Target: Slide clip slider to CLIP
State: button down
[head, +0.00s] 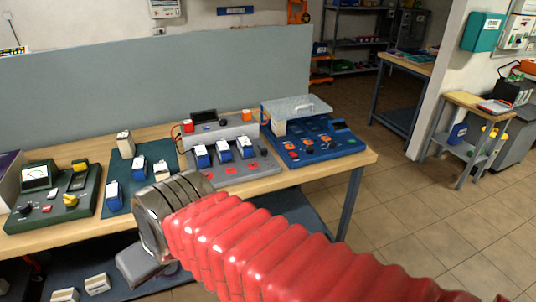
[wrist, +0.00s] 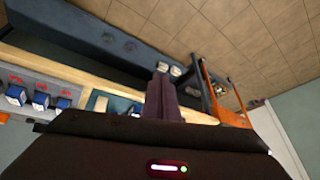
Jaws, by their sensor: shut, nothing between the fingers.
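I cannot pick out a clip slider or a CLIP label at this size. The devices on the bench are a blue panel (head: 318,146) with knobs and orange parts at the right, a grey charger unit (head: 265,165) with several blue-and-white batteries, and a green meter box (head: 50,203) at the left. In the wrist view my gripper (wrist: 163,78) is shut and empty, in front of the bench's edge and apart from the devices. In the head view my red-sleeved arm crosses the front of the bench, and the fingertips cannot be made out.
The wooden bench (head: 345,163) has a grey-blue back panel (head: 180,75) behind it. A blue tray (head: 120,178) holds more batteries. Below is a lower shelf (head: 190,284) with white blocks. Open tiled floor (head: 425,220) lies to the right, before a small side table (head: 480,110).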

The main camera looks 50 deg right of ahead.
jog(key=w+d+m+t+y, duration=0.25)
jog(key=w+d+m, duration=0.35)
jog(key=w, duration=0.6)
jog(key=w+d+f+m+t+h, duration=0.1)
jog(key=w+d+m, duration=0.2)
jog(key=d, duration=0.3)
jog(key=w+d+m+t, duration=0.1)
jog(key=w+d+m, duration=0.15)
jog(key=d, duration=0.45)
jog(key=s+d+f+m+h, duration=0.2)
jog(key=s+d+f+m, duration=0.1)
jog(key=d, duration=0.8)
jog(key=s+d+f+m+h, duration=0.2)
jog(key=d+m, duration=0.3)
jog(key=d, duration=0.6)
jog(key=s+d+f+m+h, duration=0.3)
jog(key=d+f+m+h, duration=0.1)
jog(key=d, duration=0.8)
jog(key=shift+s+f, duration=0.3)
